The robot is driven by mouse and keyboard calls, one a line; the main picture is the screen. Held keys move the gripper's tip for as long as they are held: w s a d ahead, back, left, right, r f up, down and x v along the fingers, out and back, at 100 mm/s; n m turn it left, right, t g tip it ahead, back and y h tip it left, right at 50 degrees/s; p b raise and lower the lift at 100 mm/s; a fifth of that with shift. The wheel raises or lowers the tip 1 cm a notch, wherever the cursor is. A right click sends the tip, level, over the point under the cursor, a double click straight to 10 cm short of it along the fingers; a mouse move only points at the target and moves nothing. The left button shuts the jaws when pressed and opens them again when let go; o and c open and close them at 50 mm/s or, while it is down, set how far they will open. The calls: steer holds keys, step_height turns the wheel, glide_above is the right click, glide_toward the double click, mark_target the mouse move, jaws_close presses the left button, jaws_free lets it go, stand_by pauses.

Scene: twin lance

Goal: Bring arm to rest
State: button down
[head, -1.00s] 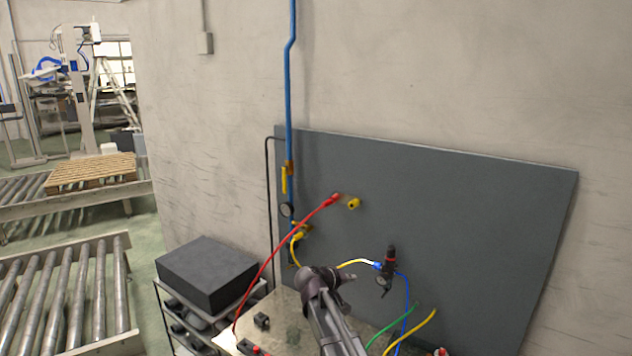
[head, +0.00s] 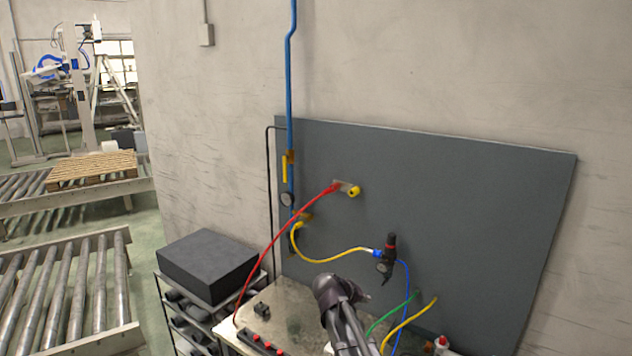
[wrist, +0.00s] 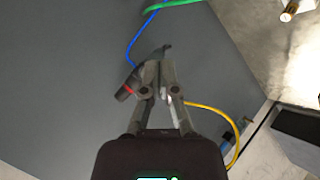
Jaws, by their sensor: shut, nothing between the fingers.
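My arm (head: 344,312) rises from the bottom of the head view, in front of the lower part of the grey panel. In that view its dark upper joint hides most of what lies behind it, and I cannot make out the fingertips clearly. In the wrist view my gripper (wrist: 160,66) is shut, its two fingers together with nothing between them. Behind the fingers in that view are the grey panel (wrist: 60,60) and a dark regulator with a red ring (wrist: 127,91), apart from the fingers as far as I can tell.
The panel (head: 470,210) carries a red hose (head: 272,245), a yellow hose (head: 335,259), a blue hose (head: 407,300), a green hose (head: 390,314) and a regulator (head: 387,258). A metal bench (head: 290,310) stands below. A black box (head: 208,265) sits on a rack at left.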

steer(key=s+d+f+g+y+b, duration=0.1)
steer(key=s+f+g+y+b, duration=0.2)
steer(key=s+f+b, duration=0.4)
steer(key=s+d+f+m+g+y+b, duration=0.1)
steer(key=s+f+g+y+b, duration=0.2)
steer(key=s+f, duration=1.2)
steer(key=f+y+b, duration=0.1)
steer(key=y+b, duration=0.1)
steer(key=b, duration=0.3)
steer(key=shift+s+d, duration=0.3)
steer(key=shift+d, duration=0.05)
